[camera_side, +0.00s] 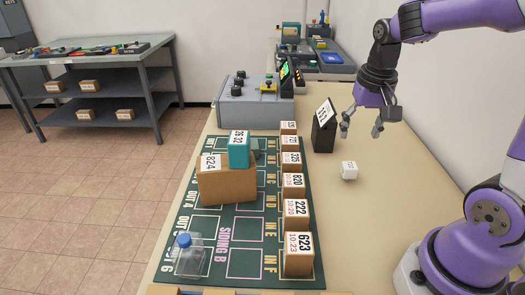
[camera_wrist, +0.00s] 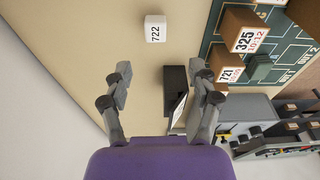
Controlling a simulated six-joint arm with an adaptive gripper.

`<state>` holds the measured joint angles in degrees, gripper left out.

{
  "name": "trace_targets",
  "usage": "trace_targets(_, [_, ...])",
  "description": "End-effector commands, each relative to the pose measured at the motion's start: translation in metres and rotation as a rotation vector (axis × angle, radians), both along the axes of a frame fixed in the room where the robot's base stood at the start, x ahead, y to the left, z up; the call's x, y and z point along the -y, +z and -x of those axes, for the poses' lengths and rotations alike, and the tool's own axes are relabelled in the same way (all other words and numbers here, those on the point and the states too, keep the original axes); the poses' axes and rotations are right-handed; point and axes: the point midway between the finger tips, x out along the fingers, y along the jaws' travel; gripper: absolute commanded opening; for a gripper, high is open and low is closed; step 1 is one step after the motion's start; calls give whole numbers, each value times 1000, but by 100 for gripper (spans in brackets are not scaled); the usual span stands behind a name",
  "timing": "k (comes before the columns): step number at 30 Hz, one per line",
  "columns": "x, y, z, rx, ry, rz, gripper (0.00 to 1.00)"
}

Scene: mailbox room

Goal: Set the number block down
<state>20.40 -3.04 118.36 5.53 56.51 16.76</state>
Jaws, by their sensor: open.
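The white number block (camera_side: 349,171) sits on the tan table to the right of the dark green mat. In the wrist view the block (camera_wrist: 155,29) reads 722 and lies beyond my fingertips, with table around it. My gripper (camera_side: 361,128) is open and empty, raised above the table near the black number stand. In the wrist view my gripper (camera_wrist: 164,86) has its fingers spread wide, with the block apart from both.
A black stand (camera_side: 324,127) with a white number card is beside my gripper. A grey control box (camera_side: 250,103) stands behind. The table right of the mat is mostly clear.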

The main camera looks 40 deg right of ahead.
Motion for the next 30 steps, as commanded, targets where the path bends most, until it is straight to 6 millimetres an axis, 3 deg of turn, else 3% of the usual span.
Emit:
trace_targets(6, [-61,31,20,161,361,62,69])
trace_targets(12, [-102,39,44,291,652,113,69])
trace_targets(17, [-111,39,51,326,729,128,69])
trace_targets(30, [-111,39,50,325,726,127,69])
